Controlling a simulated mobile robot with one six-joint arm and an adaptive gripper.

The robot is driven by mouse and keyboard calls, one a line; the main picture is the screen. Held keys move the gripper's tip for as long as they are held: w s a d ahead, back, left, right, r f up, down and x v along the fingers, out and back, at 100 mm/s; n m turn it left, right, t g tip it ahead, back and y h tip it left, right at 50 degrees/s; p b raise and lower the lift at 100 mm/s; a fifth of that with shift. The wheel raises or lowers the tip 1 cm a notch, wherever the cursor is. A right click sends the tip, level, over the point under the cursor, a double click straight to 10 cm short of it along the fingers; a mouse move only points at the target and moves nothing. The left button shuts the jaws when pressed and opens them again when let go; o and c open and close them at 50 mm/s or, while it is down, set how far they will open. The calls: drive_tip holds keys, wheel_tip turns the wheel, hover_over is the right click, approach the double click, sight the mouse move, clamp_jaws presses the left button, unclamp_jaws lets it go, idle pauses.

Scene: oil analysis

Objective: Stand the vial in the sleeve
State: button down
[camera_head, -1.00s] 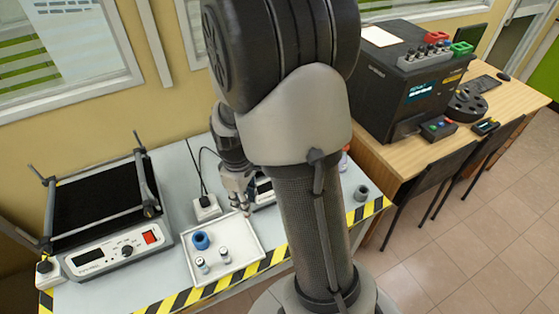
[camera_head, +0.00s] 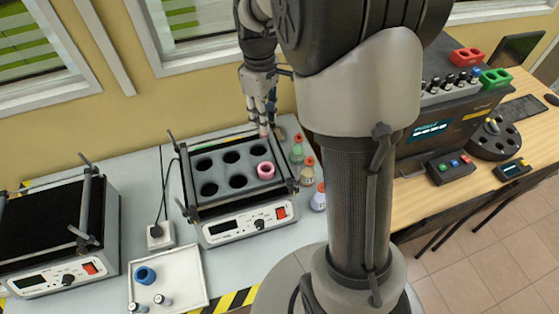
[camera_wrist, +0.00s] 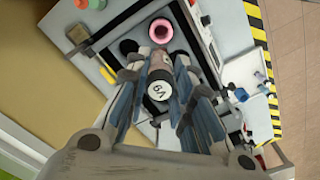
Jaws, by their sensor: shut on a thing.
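My gripper (camera_head: 262,130) is above the back right part of the shaker in the head view, fingers pointing down. In the wrist view its fingers (camera_wrist: 160,92) are closed around a vial (camera_wrist: 159,91) with a dark marking on its white round top. A blue sleeve (camera_head: 146,275) stands on the white tray (camera_head: 190,267). Two other vials (camera_head: 163,299) are on that tray.
Flasks with orange stoppers (camera_head: 319,197) stand close along the shaker's right side. A second shaker (camera_head: 60,235) is at the left. A white adapter with a cable (camera_head: 160,236) lies between the shakers. The rack's other holes look empty.

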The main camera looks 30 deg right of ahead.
drive_tip(key=shift+a+f+b, duration=0.15)
drive_tip(key=shift+f+b, duration=2.1)
drive_tip(key=shift+f, duration=7.65)
drive_tip(key=shift+r, duration=0.1)
drive_tip(key=c, duration=1.8)
unclamp_jaws()
drive_tip(key=shift+f, duration=0.2)
drive_tip(key=shift+c, duration=0.2)
drive_tip(key=o, duration=0.4)
drive_tip(key=shift+o, duration=0.2)
drive_tip(key=shift+r, duration=0.1)
